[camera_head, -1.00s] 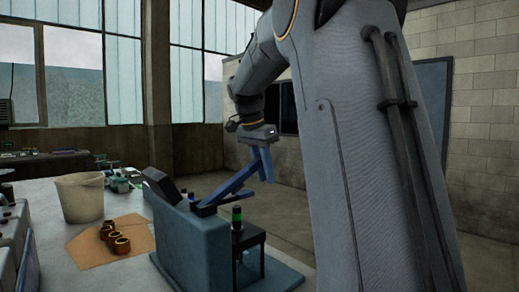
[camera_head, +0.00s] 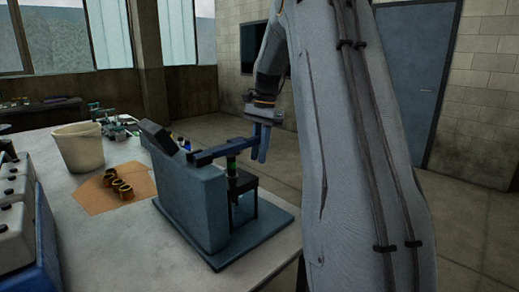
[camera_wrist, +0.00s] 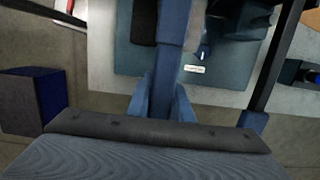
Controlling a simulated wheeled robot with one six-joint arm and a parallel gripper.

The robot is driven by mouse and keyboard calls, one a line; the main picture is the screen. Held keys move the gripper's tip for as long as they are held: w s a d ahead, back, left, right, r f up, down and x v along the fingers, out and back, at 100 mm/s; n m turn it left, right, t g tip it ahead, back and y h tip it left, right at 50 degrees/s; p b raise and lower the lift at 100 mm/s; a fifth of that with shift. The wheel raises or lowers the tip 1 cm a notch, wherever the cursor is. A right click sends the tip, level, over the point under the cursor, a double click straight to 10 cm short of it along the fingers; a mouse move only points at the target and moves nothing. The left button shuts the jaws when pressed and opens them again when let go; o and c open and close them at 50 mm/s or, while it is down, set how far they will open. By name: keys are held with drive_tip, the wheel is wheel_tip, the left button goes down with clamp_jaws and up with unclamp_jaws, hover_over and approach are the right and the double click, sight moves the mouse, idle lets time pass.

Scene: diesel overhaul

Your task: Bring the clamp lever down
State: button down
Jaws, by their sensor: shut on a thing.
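The clamp lever (camera_head: 222,151) is a blue bar on top of the blue-grey fixture (camera_head: 203,205). It lies nearly level, tilted slightly up towards its right end. My gripper (camera_head: 261,146) is shut on the lever's free end, with its blue fingers pointing down. In the wrist view the lever (camera_wrist: 173,30) runs down the picture to between the two fingers (camera_wrist: 160,100). Under the lever, a green and black cylinder (camera_head: 232,172) stands at a small black stand (camera_head: 243,196). The lever partly hides the cylinder's top, so I cannot tell whether they touch.
A cream bucket (camera_head: 80,149) and a brown mat (camera_head: 97,194) with several brass rings (camera_head: 118,186) are on the table (camera_head: 100,255) left of the fixture. White and blue cases (camera_head: 18,225) stand at the near left. The floor behind the table is clear.

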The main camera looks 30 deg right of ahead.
drive_tip(key=shift+s+f, duration=0.1)
drive_tip(key=shift+f, duration=0.25)
drive_tip(key=c, duration=1.6)
unclamp_jaws()
drive_tip(key=shift+r, duration=0.1)
drive_tip(key=r, duration=0.2)
drive_tip(key=r+b, duration=0.1)
drive_tip(key=r, duration=0.2)
drive_tip(key=d+r, duration=0.1)
drive_tip(key=r, duration=0.1)
drive_tip(key=shift+w+r, duration=0.25)
drive_tip(key=shift+r, duration=0.05)
